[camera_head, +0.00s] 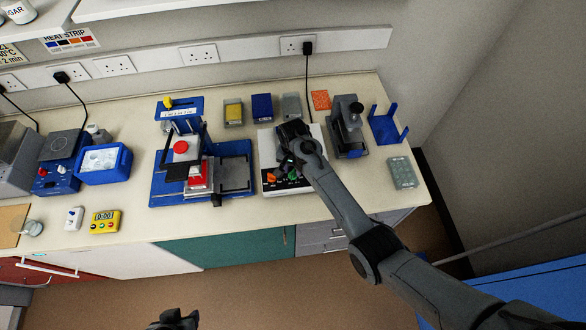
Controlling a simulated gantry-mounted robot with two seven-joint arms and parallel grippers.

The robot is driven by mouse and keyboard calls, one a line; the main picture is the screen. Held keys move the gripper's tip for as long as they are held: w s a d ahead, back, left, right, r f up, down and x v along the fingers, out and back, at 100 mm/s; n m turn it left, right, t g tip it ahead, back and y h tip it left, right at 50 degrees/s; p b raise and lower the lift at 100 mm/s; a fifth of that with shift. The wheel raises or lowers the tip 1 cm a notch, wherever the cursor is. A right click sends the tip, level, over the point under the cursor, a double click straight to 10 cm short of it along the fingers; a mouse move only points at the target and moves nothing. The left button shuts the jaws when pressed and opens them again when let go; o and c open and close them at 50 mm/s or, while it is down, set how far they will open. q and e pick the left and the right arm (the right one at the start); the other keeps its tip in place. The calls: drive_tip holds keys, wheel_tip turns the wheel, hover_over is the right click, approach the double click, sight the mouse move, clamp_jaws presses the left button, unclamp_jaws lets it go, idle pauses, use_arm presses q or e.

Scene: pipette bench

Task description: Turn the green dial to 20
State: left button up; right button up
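A white device (266,151) with a black front panel stands on the bench, right of centre. A small green dial (293,175) shows on its panel, partly covered by my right gripper. An orange dial (271,178) sits left of it. My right gripper (286,163) is over the device, close to the green dial; I cannot tell whether they touch. Its fingers are dark and small here, so open or shut is unclear. The dial's scale and setting are too small to read. A dark part of my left gripper (174,320) shows at the bottom edge, away from the bench.
A blue stand with a red button (181,147) is left of the device. A grey microscope-like instrument (348,125) stands close on its right. Several small boxes, such as a blue one (262,106), line the back.

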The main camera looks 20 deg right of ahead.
drive_tip(key=shift+f, duration=0.5)
clamp_jaws()
drive_tip(key=shift+r, duration=0.1)
